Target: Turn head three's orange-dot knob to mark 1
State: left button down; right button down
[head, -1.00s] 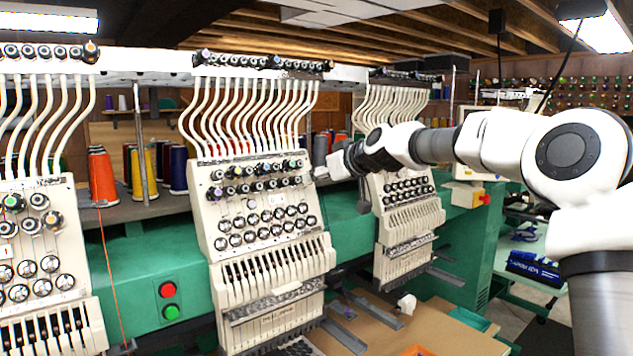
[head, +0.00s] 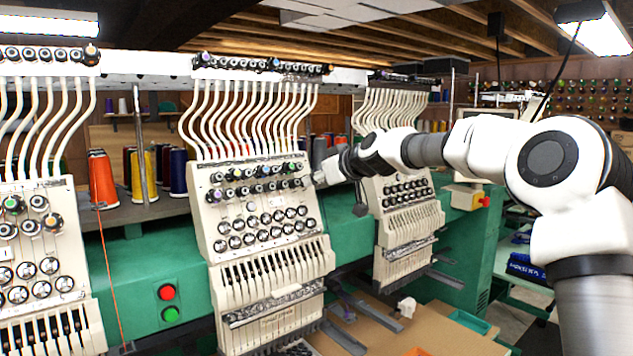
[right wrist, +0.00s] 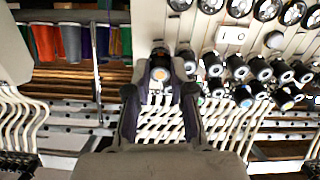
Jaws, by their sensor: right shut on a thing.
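The orange-dot knob (right wrist: 160,74) shows in the right wrist view, its orange dot facing the camera. My right gripper (right wrist: 171,66) has its two dark fingers on either side of this knob and is shut on it. In the head view my right gripper (head: 322,177) reaches the right edge of the middle embroidery head (head: 240,209), at the end of its upper knob rows. The fingers hide the knob there. I cannot read mark 1 or the knob's pointer. My left gripper is not in view.
Other black knobs (right wrist: 236,68) sit close beside the held one. White thread tubes (head: 245,115) rise above the middle head. Another head (head: 405,215) stands to the right, behind my forearm. A red button (head: 167,292) is on the green beam.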

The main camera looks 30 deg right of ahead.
jog(key=shift+w+n+t+b, duration=0.1)
jog(key=shift+n+t+b, duration=0.2)
jog(key=shift+n+b, duration=8)
jog(key=n+p, duration=0.6)
jog(key=shift+n+p, duration=0.3)
jog(key=shift+n, duration=0.1)
jog(key=c, duration=1)
grip_release()
jog(key=shift+r, duration=0.15)
